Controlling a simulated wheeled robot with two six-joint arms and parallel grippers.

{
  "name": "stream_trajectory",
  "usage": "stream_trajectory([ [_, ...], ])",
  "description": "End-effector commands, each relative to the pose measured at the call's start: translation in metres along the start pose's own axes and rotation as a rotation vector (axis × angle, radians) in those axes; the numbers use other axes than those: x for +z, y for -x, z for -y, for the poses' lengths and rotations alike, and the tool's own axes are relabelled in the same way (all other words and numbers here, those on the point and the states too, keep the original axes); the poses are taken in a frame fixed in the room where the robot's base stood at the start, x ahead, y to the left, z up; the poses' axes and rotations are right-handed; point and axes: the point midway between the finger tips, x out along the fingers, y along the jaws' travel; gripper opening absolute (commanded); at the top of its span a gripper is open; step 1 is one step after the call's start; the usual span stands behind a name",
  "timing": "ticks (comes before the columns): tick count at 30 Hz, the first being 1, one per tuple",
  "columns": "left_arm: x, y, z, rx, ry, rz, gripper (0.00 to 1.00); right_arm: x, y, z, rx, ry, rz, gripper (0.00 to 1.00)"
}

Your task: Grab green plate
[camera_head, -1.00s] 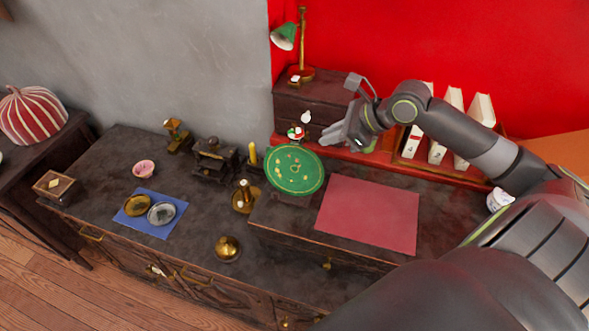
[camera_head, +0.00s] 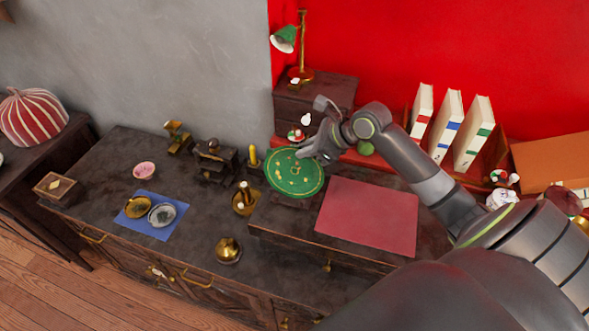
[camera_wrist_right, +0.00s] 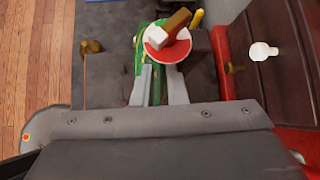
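The green plate (camera_head: 296,180) is round with small gold marks. In the head view it is on a small dark stand at the left end of the raised dark cabinet top. My right gripper (camera_head: 308,152) is at the plate's upper right rim and covers part of it; I cannot tell whether they touch. In the right wrist view, the two fingers of the gripper (camera_wrist_right: 160,72) are apart, and green of the plate (camera_wrist_right: 139,62) shows beside them. My left gripper is not in view.
A small red and white piece (camera_head: 296,134) stands just behind the plate; a similar piece (camera_wrist_right: 158,54) shows beyond the fingertips. A red mat (camera_head: 368,217) lies right of the plate. A green lamp (camera_head: 284,40) and white books (camera_head: 447,125) stand behind. A brass pot (camera_head: 245,200) is at left.

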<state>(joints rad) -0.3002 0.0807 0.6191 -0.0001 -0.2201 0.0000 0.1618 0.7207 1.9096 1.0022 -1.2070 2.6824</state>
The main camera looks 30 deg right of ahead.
Motion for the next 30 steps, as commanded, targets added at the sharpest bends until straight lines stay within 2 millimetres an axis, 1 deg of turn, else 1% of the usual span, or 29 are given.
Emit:
stream_trajectory([
  [3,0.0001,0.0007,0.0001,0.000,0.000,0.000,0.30,0.0002,-0.0088,-0.0005,0.002,-0.001,0.000,0.12],
  [11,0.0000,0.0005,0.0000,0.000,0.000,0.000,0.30,-0.0003,-0.0111,-0.0004,0.000,0.001,-0.001,0.12],
  [12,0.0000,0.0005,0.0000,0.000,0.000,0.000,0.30,-0.0003,-0.0111,-0.0004,0.000,0.001,-0.001,0.11],
  [15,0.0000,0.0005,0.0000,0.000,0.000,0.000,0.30,-0.0003,-0.0110,-0.0004,0.001,0.001,-0.001,0.00],
  [30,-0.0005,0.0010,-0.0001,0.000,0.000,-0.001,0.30,0.0005,-0.0105,-0.0002,0.000,0.001,0.000,0.00],
])
